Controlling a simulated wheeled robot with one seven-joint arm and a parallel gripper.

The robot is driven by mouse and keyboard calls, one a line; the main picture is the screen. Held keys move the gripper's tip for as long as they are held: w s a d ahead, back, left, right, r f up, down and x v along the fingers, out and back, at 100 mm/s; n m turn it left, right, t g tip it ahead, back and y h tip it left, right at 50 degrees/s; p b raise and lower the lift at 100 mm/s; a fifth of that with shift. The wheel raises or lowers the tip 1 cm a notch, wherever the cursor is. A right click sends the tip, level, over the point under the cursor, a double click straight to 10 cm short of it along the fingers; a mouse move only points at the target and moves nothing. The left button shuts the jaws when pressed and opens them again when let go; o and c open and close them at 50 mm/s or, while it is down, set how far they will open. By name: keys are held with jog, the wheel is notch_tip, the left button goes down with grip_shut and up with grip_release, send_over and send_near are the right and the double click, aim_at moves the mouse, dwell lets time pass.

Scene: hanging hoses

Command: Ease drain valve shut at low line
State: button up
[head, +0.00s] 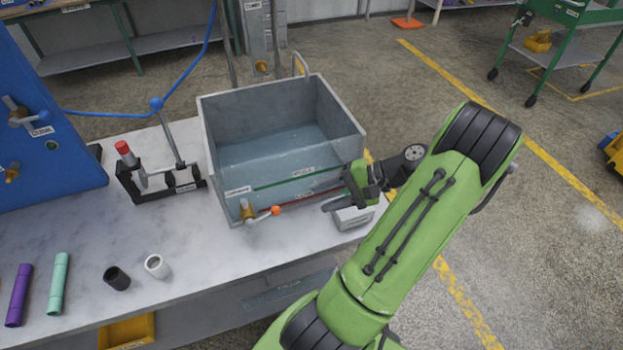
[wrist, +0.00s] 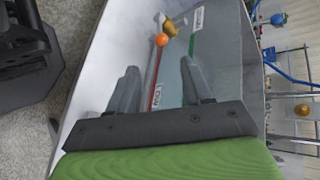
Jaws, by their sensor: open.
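The grey metal tank (head: 222,205) holds water (head: 275,150). Its front carries a green line (head: 285,180) and a lower red line (head: 318,192). I cannot tell which line the water surface meets. The brass drain valve (head: 247,212) sits low on the front, its lever pointing right to an orange tip (head: 276,210). In the wrist view the valve (wrist: 175,27) and orange tip (wrist: 161,40) lie beyond my fingertips. My gripper (head: 338,203) is right of the lever, apart from it. In the wrist view my gripper (wrist: 158,72) is open, with nothing between its fingers.
Left of the tank stands a black clamp fixture (head: 160,185) with a red-topped part. Short tubes and two fittings lie front left on the pale bench (head: 215,245). Bench space before the valve is clear.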

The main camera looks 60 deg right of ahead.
aim_at(279, 209)
jog(key=w+a+f+m+b, duration=0.2)
jog(key=w+m, duration=0.1)
jog(key=w+a+f+m+g+h+b, duration=0.1)
jog(key=w+a+f+m+b, duration=0.1)
jog(key=w+m+b, duration=0.1)
jog(key=w+a+f+m+g+b, duration=0.1)
jog(key=w+a+f+m+b, duration=0.1)
jog(key=w+f, duration=0.1)
jog(key=shift+w+a+f+m+b, duration=0.1)
jog(key=shift+w+a+m+b, duration=0.1)
jog(key=shift+w, duration=0.2)
jog(key=shift+w+a+m+b, duration=0.15)
jog(key=shift+w+m+b, duration=0.05)
jog(key=shift+w, duration=0.2)
jog(key=shift+c, duration=0.5)
grip_shut()
